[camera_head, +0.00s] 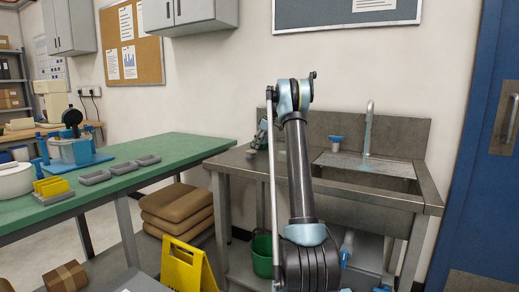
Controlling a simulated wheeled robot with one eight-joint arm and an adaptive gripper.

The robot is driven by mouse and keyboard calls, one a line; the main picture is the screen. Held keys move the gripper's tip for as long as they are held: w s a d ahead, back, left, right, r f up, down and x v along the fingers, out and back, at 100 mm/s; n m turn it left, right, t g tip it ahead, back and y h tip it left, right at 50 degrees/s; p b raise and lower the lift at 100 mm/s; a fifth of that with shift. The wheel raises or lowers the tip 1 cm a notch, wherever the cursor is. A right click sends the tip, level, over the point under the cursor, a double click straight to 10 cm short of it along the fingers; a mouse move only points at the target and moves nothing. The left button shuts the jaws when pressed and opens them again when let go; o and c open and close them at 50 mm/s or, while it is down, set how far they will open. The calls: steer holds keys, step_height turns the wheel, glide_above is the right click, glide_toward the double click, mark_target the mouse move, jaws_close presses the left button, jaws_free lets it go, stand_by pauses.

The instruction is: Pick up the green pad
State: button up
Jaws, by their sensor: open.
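I cannot make out a separate green pad in the head view. My arm rises in the middle of the picture and bends over at the top, in front of the steel sink unit (222,160). My gripper (259,142) shows small and partly covered behind my arm, low over the left part of the steel counter. It is open. Its fingertips and whatever lies right under them are too small and too covered to tell.
A green-topped bench (165,150) on the left holds grey trays (95,177), a yellow rack (52,187) and a blue device (70,152). A tap (368,125) stands at the sink. A yellow floor sign (186,265), green bucket (262,258) and brown cushions (178,205) are below.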

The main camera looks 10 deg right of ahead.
steer(key=c, duration=1.2)
step_height(320, 180, up, 10)
steer(key=shift+r, duration=0.25)
steer(key=shift+o, duration=1.2)
steer(key=shift+c, duration=0.4)
